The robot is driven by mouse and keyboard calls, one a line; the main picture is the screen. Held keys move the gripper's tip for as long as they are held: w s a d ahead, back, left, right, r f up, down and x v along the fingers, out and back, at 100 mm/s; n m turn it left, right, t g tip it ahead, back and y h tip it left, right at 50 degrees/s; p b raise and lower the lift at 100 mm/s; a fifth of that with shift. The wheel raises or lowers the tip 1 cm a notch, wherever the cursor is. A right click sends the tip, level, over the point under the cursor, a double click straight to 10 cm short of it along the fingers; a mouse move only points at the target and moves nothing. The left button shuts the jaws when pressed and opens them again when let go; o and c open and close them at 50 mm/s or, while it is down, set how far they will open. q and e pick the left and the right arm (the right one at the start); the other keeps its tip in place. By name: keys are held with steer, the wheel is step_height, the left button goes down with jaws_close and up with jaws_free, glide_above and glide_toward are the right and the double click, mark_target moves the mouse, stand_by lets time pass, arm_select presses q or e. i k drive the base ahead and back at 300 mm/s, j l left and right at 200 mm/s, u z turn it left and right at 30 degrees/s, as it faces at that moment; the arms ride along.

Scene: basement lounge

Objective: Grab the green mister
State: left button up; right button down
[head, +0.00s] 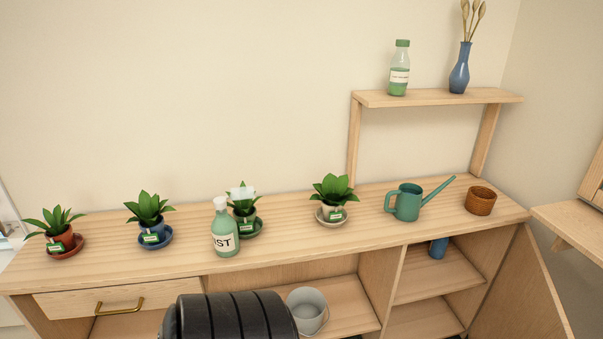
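The green mister (225,239) is a pale green bottle with a white spray top and a label reading "IST" in part. It stands upright on the wooden counter (290,254), in front of a potted plant in a dark green pot (248,223) and partly covers it. Nothing touches the mister from the front. Neither of my grippers shows in the head view.
Other potted plants on saucers stand left (64,239), (151,228) and right (334,205) of the mister. A teal watering can (407,203) and a brown pot (480,201) stand farther right. A raised shelf (440,97) holds a green bottle (399,72) and blue vase (460,72).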

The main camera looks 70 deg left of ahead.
mark_target(224, 228)
steer(key=l+u, duration=0.1)
steer(key=u, duration=2.1)
steer(key=i+j+u, duration=0.15)
steer(key=i+u, duration=0.5)
